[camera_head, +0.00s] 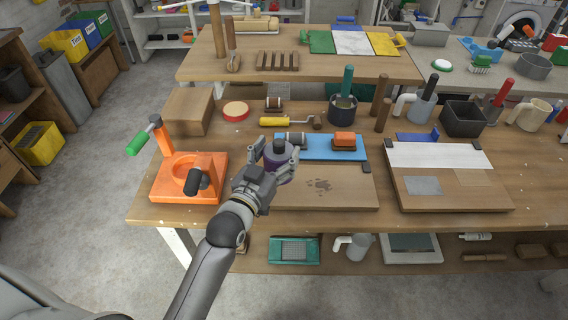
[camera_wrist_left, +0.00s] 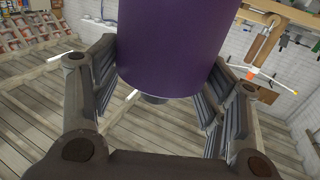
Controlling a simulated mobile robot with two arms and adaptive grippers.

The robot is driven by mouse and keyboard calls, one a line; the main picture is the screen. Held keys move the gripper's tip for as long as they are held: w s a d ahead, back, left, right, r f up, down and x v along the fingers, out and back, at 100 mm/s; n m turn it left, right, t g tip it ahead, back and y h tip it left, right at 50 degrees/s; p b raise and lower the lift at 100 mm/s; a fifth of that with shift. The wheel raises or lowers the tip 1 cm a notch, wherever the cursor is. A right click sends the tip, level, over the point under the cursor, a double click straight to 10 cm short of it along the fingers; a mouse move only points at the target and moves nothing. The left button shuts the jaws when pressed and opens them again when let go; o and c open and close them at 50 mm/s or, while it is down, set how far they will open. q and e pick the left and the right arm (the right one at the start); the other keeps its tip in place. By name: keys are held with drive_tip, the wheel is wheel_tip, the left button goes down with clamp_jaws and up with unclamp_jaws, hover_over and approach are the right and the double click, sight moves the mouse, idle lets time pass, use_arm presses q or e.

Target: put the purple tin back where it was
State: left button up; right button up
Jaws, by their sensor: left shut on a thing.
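The purple tin (camera_head: 279,168) is between the fingers of my left gripper (camera_head: 278,160), over the near table at the left part of the wooden board. In the left wrist view the purple tin (camera_wrist_left: 172,45) fills the top middle, with the gripper's fingers (camera_wrist_left: 160,85) on both sides of it. The gripper is shut on the tin. A dark grey top shows on the tin in the head view. I cannot tell whether its base touches anything. My right gripper does not show.
An orange clamp stand (camera_head: 190,178) is left of my gripper. Behind it lie a blue mat (camera_head: 322,146) with an orange-topped brush (camera_head: 344,140), and a yellow-handled roller (camera_head: 285,122). A wooden board (camera_head: 335,190) with a dark smudge is right of the tin. A cardboard box (camera_head: 188,110) stands back left.

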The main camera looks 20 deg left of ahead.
sight(283, 156)
use_arm(q)
drive_tip(key=w+f, duration=0.1)
drive_tip(key=f, duration=0.1)
drive_tip(key=w+f, duration=0.1)
drive_tip(key=w, duration=0.1)
drive_tip(key=shift+d+f, duration=0.35)
drive_tip(key=shift+w+f, duration=0.2)
drive_tip(key=shift+f, duration=1.5)
drive_tip(key=shift+f, duration=0.15)
drive_tip(key=o, duration=1.4)
